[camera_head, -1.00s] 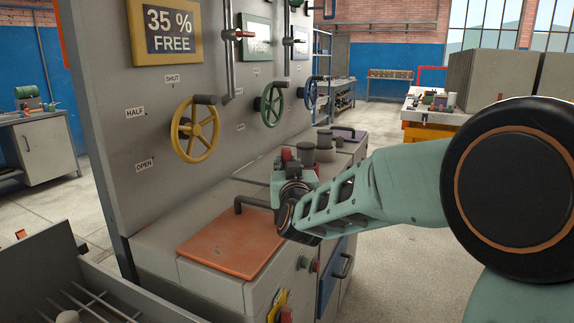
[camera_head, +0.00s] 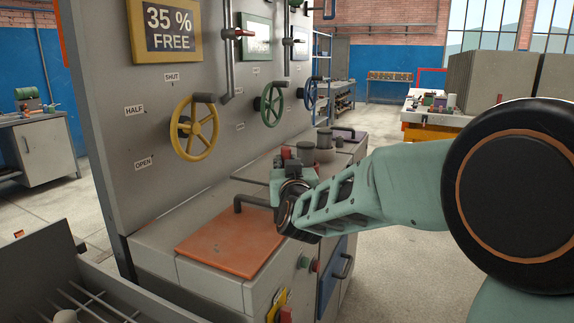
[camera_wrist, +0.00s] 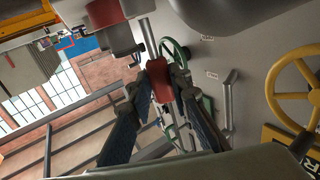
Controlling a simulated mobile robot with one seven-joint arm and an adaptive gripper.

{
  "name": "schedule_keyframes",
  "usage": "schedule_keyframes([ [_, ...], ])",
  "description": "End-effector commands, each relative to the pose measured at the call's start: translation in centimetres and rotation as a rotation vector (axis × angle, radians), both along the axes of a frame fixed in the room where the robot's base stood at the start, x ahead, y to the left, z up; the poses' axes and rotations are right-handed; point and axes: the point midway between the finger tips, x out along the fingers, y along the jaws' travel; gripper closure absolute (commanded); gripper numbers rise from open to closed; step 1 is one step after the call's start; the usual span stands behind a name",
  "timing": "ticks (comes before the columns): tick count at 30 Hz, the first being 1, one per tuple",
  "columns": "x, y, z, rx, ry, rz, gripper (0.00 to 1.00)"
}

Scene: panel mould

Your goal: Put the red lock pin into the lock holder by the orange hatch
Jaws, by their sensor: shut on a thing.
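My gripper (camera_wrist: 160,78) is shut on the red lock pin (camera_wrist: 160,88), whose red grip sits between the two dark fingers. A thin grey shaft runs out beyond the fingertips in the wrist view. In the head view my gripper (camera_head: 288,168) is above the grey bench, just behind and right of the orange hatch (camera_head: 228,245). The hatch lies flat and closed, with a dark bar handle at its back edge. A yellow bracket with a red part (camera_head: 277,304) is on the front face below the hatch. I cannot tell whether it is the lock holder.
Yellow (camera_head: 195,128), green and blue handwheels are on the upright panel behind the bench. Grey round knobs (camera_head: 325,140) stand close behind my gripper. A grey bin with bars (camera_head: 90,300) is at the lower left. Open floor lies right of the bench.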

Motion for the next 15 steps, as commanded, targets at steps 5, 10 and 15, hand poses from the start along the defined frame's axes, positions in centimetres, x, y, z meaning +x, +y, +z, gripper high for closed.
schedule_keyframes([
  [5, 0.0, 0.0, 0.08, 0.0, -0.001, 0.0, 1.0],
  [10, 0.01, -0.01, 0.03, 0.0, -0.001, 0.0, 1.0],
  [15, 0.01, -0.01, -0.32, 0.0, -0.001, 0.0, 1.0],
])
